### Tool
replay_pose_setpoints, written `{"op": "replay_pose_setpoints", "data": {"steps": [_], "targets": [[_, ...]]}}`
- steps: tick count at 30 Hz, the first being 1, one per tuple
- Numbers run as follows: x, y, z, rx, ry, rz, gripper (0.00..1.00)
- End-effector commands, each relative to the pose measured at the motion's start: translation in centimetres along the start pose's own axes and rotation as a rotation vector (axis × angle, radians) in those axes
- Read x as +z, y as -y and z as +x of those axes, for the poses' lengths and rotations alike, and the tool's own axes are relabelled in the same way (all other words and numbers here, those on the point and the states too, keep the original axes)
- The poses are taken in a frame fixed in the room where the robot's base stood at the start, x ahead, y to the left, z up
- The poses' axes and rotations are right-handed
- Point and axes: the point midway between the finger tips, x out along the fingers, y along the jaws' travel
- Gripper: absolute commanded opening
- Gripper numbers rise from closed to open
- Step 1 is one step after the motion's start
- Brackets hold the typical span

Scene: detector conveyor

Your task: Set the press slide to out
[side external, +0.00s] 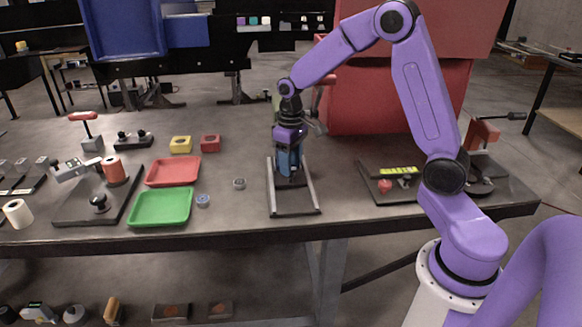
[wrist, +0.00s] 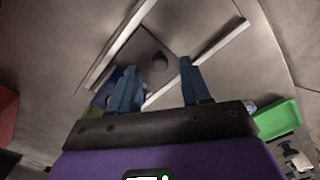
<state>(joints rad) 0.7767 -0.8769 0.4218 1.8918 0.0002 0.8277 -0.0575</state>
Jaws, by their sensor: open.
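The press slide fixture stands at the middle of the table in the side external view, with a dark base (side external: 294,211) and two pale rails. In the wrist view its pale rails (wrist: 210,45) run diagonally, with a dark plate and a round dark knob (wrist: 160,63) between them. My gripper (side external: 290,175) points down over the fixture between the rails. In the wrist view its blue fingers (wrist: 158,70) are apart, one on each side of the knob in the picture. I cannot tell whether they touch it. In the side external view the fingers and my wrist hide the knob.
Left of the fixture lie a green tray (side external: 161,207), a red tray (side external: 173,171), a yellow block (side external: 180,144), a red block (side external: 211,143) and small round parts (side external: 239,183). On the right is a plate with a red button (side external: 385,185). The table's front edge is close.

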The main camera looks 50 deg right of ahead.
Motion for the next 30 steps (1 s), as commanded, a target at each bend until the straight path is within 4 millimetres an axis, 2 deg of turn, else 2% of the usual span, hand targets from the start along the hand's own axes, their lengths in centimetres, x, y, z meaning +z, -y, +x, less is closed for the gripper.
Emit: {"op": "replay_pose_setpoints", "data": {"steps": [6, 16, 20, 21, 26, 30], "targets": [[0.1, 0.0, 1.9, 0.000, 0.002, 0.000, 0.48], [0.0, 0.0, 2.1, 0.000, 0.000, 0.000, 0.48], [0.0, 0.0, 2.1, 0.000, 0.000, 0.000, 0.05], [0.0, 0.0, 2.1, 0.000, 0.000, 0.000, 0.00], [0.1, 0.1, 2.0, 0.000, 0.000, 0.000, 0.00], [0.8, 1.3, 2.0, 0.000, -0.001, -0.004, 0.00]]}}
